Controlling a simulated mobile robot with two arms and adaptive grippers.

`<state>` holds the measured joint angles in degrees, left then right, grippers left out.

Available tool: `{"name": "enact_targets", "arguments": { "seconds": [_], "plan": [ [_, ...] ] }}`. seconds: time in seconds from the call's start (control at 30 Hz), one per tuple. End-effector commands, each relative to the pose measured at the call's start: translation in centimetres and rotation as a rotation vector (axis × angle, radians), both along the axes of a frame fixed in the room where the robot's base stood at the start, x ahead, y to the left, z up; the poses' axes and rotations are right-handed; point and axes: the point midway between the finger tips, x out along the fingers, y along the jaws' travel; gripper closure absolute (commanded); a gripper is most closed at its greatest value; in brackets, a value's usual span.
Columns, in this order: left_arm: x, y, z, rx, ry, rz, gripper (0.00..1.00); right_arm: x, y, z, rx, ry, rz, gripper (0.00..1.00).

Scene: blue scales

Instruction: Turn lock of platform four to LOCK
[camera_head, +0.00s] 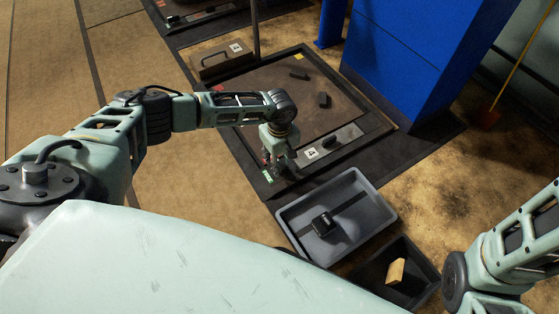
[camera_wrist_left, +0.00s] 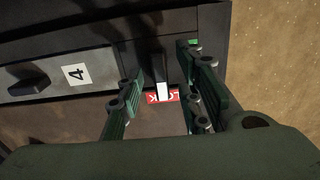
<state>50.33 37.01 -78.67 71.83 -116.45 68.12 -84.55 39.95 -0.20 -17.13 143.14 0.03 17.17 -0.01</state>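Platform four (camera_head: 262,92) is a brown plate in a dark frame, with a grey strip (camera_head: 335,143) carrying the "4" label. That label (camera_wrist_left: 76,74) also shows in the left wrist view. The lock is a black lever (camera_wrist_left: 158,65) with a white mark at its end, at the red label (camera_wrist_left: 174,96), whose letters are partly covered. A green label (camera_wrist_left: 194,42) lies off to the lever's side; it also shows in the head view (camera_head: 267,177). My left gripper (camera_wrist_left: 165,92) is open, with its fingers on either side of the lever, apparently not touching it. My right gripper is out of view.
A grey tray (camera_head: 355,182) with a black object (camera_head: 323,224) stands in front of the platform. A dark bin (camera_head: 425,265) beside it holds a wooden block (camera_head: 396,270). A blue column (camera_head: 405,60) rises behind the platform. Black blocks (camera_head: 323,100) lie on the plate.

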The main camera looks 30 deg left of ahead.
Motion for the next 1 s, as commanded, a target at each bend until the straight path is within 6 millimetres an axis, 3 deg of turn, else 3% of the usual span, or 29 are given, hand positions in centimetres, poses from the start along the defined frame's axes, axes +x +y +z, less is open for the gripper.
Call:
{"name": "enact_targets", "arguments": {
  "seconds": [0.3, 0.5, 0.7, 1.0],
  "plan": [
    [0.2, 0.1, 6.7, -0.001, -0.005, -0.001, 0.67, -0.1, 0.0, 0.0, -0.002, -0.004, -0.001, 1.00],
    [0.1, 0.0, 9.8, 0.000, -0.002, -0.001, 0.67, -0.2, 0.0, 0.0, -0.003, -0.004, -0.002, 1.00],
    [0.0, 0.0, 10.9, 0.000, -0.001, -0.001, 0.67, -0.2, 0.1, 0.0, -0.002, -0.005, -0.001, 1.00],
    [0.0, 0.0, 10.9, 0.000, -0.001, 0.000, 0.67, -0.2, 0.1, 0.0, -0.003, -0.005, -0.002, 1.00]
  ]
}}
